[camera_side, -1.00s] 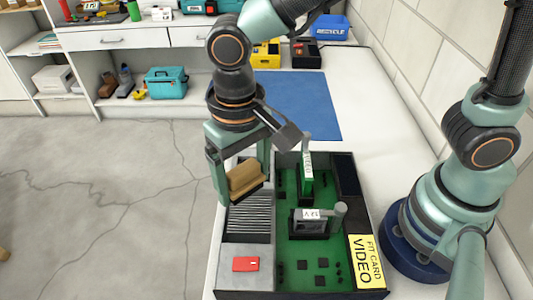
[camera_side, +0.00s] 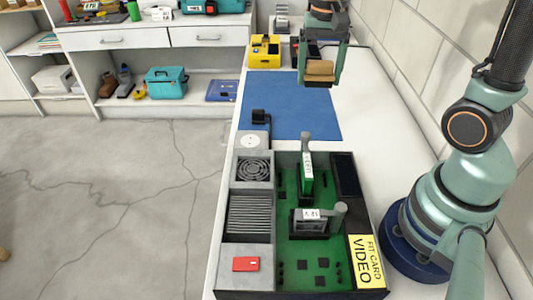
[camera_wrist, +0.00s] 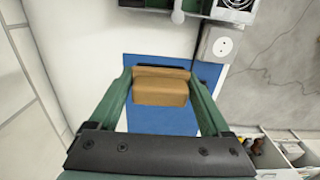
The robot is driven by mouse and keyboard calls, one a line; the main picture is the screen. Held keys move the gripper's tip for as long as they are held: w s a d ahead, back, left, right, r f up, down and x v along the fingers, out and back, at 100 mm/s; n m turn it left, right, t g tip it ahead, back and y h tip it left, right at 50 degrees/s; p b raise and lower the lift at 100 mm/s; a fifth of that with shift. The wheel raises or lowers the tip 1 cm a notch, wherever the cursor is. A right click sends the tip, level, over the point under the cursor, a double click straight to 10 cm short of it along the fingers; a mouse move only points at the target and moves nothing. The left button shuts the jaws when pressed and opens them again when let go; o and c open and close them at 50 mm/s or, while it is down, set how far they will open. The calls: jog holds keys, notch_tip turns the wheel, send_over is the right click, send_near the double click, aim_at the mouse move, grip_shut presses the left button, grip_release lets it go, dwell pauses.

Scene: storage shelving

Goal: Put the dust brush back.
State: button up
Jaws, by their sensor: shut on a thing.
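The dust brush (camera_side: 319,68), a tan wooden block with a darker brown edge, is between the two green fingers of my gripper (camera_side: 320,80). My gripper is shut on it and holds it up near the far right corner of the blue mat (camera_side: 290,110) in the side view. In the wrist view the brush (camera_wrist: 160,90) sits across the fingers, with the blue mat (camera_wrist: 160,120) behind it. How high it is above the bench is hard to tell.
An open computer case (camera_side: 312,255) with cards and a fan stands at the front of the bench. A white socket plate (camera_side: 250,141) and a small black adapter (camera_side: 261,116) lie beyond it. A yellow bin (camera_side: 264,52) stands at the back. Most of the blue mat is clear.

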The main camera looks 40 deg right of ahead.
notch_tip(320, 180, down, 20)
jog(key=shift+d+r, duration=0.1)
dwell(0.5)
jog(key=o, duration=1.1)
jog(key=shift+o, duration=0.2)
